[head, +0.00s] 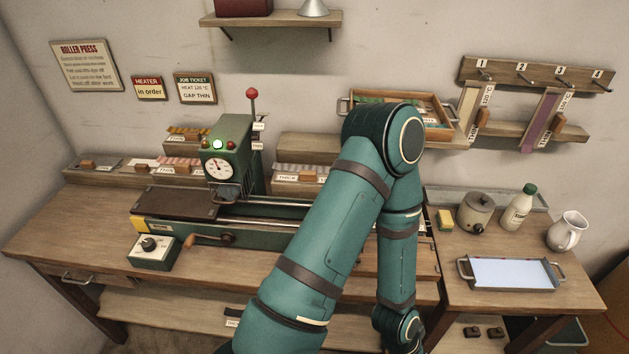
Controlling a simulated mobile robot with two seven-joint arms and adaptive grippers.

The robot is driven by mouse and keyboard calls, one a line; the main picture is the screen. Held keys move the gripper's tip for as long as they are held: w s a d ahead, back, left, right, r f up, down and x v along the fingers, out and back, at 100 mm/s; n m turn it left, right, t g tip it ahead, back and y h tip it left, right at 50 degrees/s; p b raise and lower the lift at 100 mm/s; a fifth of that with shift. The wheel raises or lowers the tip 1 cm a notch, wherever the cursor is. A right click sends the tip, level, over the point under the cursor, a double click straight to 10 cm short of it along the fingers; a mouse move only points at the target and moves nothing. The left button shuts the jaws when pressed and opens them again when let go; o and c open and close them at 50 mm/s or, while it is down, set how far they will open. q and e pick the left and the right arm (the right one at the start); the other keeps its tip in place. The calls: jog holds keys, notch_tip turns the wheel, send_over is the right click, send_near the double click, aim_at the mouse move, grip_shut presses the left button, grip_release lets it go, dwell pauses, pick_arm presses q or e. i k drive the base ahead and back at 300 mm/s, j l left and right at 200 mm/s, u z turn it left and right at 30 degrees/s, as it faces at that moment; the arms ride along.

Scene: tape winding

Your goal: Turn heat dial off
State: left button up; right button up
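The heat dial (149,244) is a dark round knob on the white face of a small green box (154,260). The box sits at the front left of the workbench, before the roller press. The knob's setting is too small to read. The green press (231,142) carries a round gauge (217,168) and a row of small lamps, with a white one looking lit. One of my teal arms rises through the middle and bends back down. Its wrist is at the bottom edge, and no gripper fingers show. Neither gripper is in view.
A wooden crank handle (196,239) sticks out just right of the dial box. A red-knobbed lever (252,94) stands behind the press. A side table (583,294) at right holds a tray (510,273), pot, bottle and jug. My arm hides the bench's middle.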

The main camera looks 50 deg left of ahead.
aim_at(148, 244)
jog(key=u, duration=3)
